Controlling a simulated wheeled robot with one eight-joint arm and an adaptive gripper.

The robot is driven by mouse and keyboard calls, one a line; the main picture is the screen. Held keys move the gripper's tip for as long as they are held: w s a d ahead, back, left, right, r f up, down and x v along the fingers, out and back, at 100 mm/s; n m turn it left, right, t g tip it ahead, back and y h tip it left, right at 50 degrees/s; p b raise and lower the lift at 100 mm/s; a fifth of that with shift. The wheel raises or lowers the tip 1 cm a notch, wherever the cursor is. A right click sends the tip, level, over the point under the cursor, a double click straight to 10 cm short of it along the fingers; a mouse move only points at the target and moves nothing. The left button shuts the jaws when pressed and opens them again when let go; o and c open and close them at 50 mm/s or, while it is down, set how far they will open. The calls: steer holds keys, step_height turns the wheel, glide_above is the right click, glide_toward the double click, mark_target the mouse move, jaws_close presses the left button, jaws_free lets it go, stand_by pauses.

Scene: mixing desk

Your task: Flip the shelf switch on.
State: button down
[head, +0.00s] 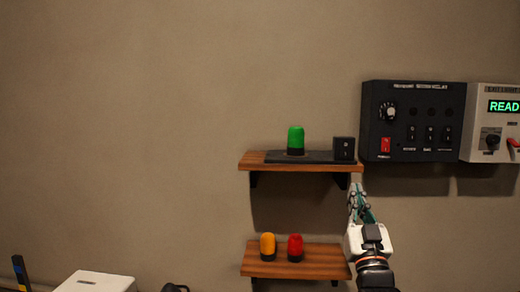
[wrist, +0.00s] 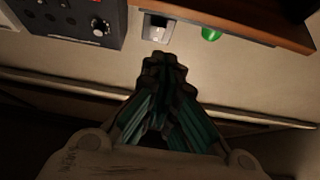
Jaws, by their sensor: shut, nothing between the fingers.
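The shelf switch (head: 344,149) is a small dark box with a rocker on its front, at the right end of the upper wooden shelf (head: 255,163). It also shows in the wrist view (wrist: 158,28), just beyond my fingertips; its rocker position is too small to tell. A green lamp (head: 295,138) stands left of it on the same dark base, and shows in the wrist view (wrist: 210,34). My gripper (head: 354,188) is shut and empty, pointing up, below the switch in the head view. In the wrist view, my gripper (wrist: 163,64) appears apart from the switch.
A black control panel (head: 414,98) with a knob, switches and a red rocker hangs right of the shelf. A pale box (head: 490,95) with a green display adjoins it. A lower shelf (head: 300,272) holds an orange lamp (head: 267,246) and a red lamp (head: 295,247). The left wall is bare.

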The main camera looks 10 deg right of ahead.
steer(key=shift+s+d+r+t+h, duration=0.15)
steer(key=shift+s+r+t+h, duration=0.2)
steer(key=shift+s+r, duration=0.35)
steer(key=p, duration=0.1)
glide_toward(346, 146)
step_height(346, 146, up, 3)
steer(key=w, duration=0.1)
steer(key=w+d, duration=0.1)
steer(key=w, duration=0.1)
steer(key=shift+w, duration=0.15)
steer(key=shift+w+f, duration=0.1)
